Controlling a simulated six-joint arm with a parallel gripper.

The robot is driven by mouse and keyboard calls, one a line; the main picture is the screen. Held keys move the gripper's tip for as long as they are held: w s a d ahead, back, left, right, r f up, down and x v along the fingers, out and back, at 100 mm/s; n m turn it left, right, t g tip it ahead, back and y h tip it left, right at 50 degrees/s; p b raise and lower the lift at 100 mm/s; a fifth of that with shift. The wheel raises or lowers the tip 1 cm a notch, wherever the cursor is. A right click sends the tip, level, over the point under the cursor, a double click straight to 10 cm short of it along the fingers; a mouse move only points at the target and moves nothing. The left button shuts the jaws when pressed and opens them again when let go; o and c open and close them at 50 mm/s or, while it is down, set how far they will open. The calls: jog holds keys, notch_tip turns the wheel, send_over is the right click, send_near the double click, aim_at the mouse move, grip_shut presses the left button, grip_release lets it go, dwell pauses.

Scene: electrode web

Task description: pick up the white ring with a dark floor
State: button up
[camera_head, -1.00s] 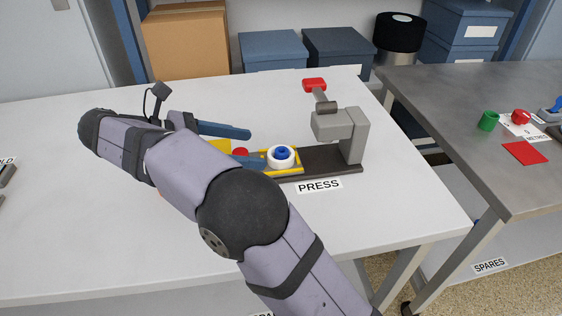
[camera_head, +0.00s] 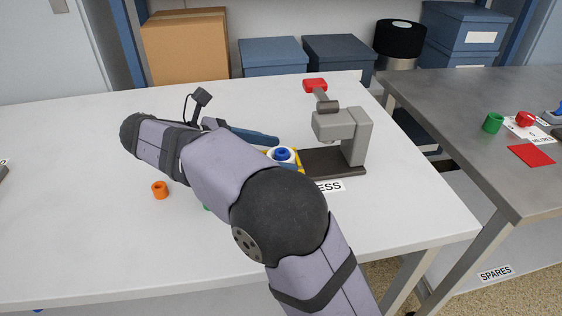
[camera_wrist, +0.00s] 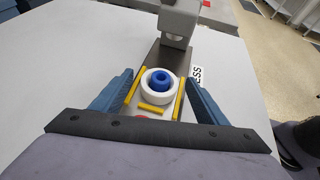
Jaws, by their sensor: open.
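The white ring (camera_wrist: 148,96) sits on the press's base between yellow strips in the wrist view, with a blue round piece (camera_wrist: 158,79) inside it. The inside of the ring around the blue piece looks shadowed. In the head view, the white ring (camera_head: 292,161) and blue piece (camera_head: 282,154) show just past my arm. My gripper (camera_wrist: 160,76) is open, with one blue finger on each side of the ring and apart from it. In the head view one finger shows behind the ring and the other is hidden by my arm.
The grey press (camera_head: 352,136) with its red handle (camera_head: 315,85) stands just beyond the ring. Yellow strips (camera_wrist: 178,99) border the ring's place. An orange piece (camera_head: 160,190) lies on the white table (camera_head: 70,235). The table's left side is mostly clear.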

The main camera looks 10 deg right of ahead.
jog(key=c, duration=1.1)
jog(key=shift+r, duration=0.15)
jog(key=shift+c, duration=0.2)
